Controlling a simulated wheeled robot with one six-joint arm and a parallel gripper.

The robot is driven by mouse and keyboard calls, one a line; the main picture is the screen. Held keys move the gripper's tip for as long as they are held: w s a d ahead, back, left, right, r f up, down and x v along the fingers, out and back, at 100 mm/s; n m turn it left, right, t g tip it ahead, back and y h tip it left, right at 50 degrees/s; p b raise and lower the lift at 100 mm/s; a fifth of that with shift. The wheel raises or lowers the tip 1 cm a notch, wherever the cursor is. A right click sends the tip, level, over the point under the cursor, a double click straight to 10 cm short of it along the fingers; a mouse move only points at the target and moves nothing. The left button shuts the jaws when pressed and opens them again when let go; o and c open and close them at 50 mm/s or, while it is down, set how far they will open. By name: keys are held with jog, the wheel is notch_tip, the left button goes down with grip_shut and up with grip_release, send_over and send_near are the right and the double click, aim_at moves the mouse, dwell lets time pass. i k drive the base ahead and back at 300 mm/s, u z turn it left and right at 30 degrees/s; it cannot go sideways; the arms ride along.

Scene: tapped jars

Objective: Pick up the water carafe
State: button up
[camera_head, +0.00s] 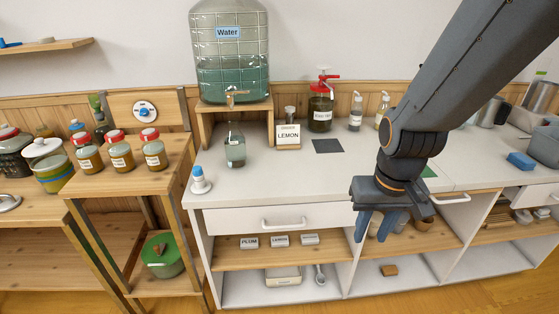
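A small clear glass carafe (235,150) stands upright on the white counter, below the tap of the large water jar (229,55). The jar is labelled "Water" and sits on a wooden stand. The carafe looks greenish in its lower part; I cannot tell for sure how much liquid it holds. My gripper (378,226) hangs fingers down in front of the counter's front edge, well to the right of the carafe and lower in the picture. Its blue-grey fingers are apart, and I see nothing held between them.
A blue-topped white item (200,180) is at the counter's left front edge. A red-topped pump jar (320,110) and a dark square (328,146) lie farther right. The counter's front middle is clear.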

aim_at(234, 141)
jog(key=z, duration=0.25)
jog(key=k, duration=0.2)
jog(key=u, duration=0.9)
jog(key=i, duration=1.15)
jog(key=u, duration=0.1)
